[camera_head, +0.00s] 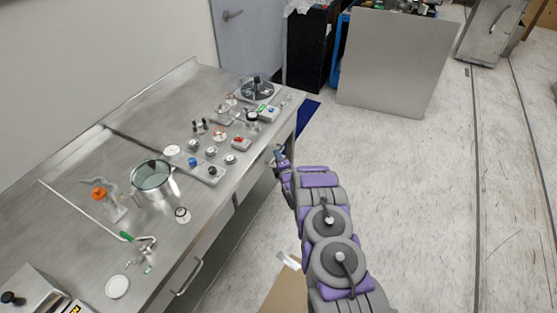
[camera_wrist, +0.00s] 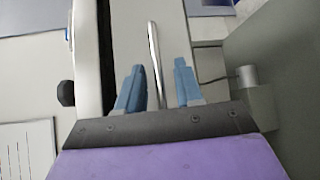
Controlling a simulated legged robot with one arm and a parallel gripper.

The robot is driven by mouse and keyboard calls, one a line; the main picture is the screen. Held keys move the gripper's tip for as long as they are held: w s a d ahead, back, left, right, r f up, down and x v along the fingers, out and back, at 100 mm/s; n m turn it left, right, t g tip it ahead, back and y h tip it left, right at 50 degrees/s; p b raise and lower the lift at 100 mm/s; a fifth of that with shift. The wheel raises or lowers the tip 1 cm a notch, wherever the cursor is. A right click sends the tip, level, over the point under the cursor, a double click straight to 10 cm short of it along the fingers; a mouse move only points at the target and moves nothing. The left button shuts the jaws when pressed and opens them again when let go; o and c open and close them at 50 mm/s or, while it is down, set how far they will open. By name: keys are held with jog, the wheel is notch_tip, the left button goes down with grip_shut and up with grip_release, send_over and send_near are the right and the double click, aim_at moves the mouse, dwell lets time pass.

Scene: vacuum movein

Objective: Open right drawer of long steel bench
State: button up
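The long steel bench (camera_head: 150,95) runs along the wall at the left of the head view. Its front has drawers; a bar handle (camera_head: 188,278) shows on the nearer one. My gripper (camera_head: 281,156) is at the front of the bench's far right end, where the right drawer's handle is hidden in the head view. In the wrist view, my gripper (camera_wrist: 159,64) is open, with blue fingers on either side of a steel bar handle (camera_wrist: 153,50). Visible gaps separate the bar from both fingers. A dark strip (camera_wrist: 103,50) runs beside the grey drawer front (camera_wrist: 125,30); I cannot tell if it is an opening.
A glass-lidded pot (camera_head: 153,180) and several small instruments (camera_head: 212,150) stand on the bench top. A large grey panel (camera_head: 395,60) stands beyond my arm. A cardboard-coloured item (camera_head: 285,290) lies low beside my arm. The floor (camera_head: 420,200) on the right is clear.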

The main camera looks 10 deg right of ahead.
jog(key=shift+a, duration=0.1)
jog(key=shift+c, duration=0.5)
grip_shut()
